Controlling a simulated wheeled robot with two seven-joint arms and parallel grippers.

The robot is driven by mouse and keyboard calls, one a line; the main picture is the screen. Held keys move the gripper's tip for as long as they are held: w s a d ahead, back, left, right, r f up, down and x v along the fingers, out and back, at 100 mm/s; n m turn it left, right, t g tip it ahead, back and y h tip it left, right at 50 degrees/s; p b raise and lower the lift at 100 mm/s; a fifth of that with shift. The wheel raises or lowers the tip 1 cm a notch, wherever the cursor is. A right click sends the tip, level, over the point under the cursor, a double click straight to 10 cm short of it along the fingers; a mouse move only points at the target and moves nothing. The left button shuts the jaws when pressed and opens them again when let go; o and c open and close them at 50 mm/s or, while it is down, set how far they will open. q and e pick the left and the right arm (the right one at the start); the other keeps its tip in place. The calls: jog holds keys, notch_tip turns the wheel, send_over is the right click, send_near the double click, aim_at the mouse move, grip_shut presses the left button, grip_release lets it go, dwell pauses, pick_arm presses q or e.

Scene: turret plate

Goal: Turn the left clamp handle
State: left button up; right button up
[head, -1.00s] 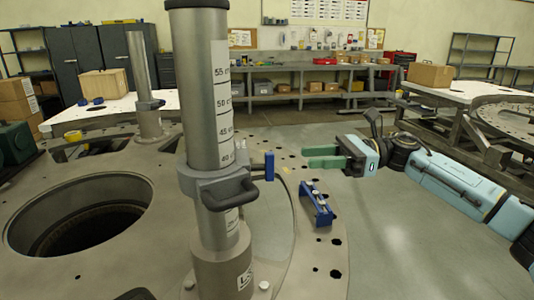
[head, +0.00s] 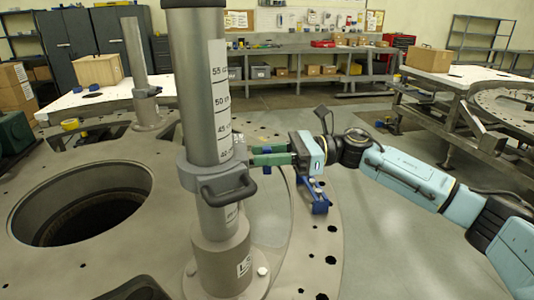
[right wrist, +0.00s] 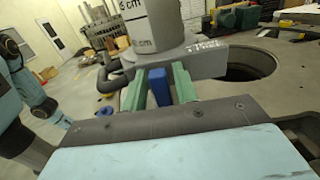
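A grey clamp (head: 205,178) with a dark loop grip is around the near upright post (head: 205,90), which carries a centimetre scale. The clamp's blue handle (right wrist: 158,88) stands between the two green fingers of my right gripper (right wrist: 158,84) in the right wrist view. The fingers are apart on both sides of it, with a gap on the left; contact on the right is unclear. In the head view my right gripper (head: 270,155) reaches the clamp from the right and mostly hides the handle. My left gripper is out of view.
The turret plate (head: 300,255) has a large round hole (head: 80,205) at left. A blue bracket (head: 318,198) sits on the plate just below my right gripper. Benches and boxes stand further back. The floor at right is clear.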

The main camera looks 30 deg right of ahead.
grip_shut()
jog(key=m, duration=0.4)
jog(key=shift+w+d, duration=0.1)
jog(key=shift+w, duration=0.2)
jog(key=m+p, duration=0.2)
jog(key=m, duration=0.2)
jog(key=f+m+p, duration=0.1)
jog(key=m+p, duration=0.1)
jog(key=m, duration=0.3)
jog(key=w+m+p, duration=0.1)
jog(key=m+p, duration=0.1)
jog(key=m, duration=0.2)
jog(key=shift+d+f+m, duration=0.2)
jog(key=shift+m, duration=0.2)
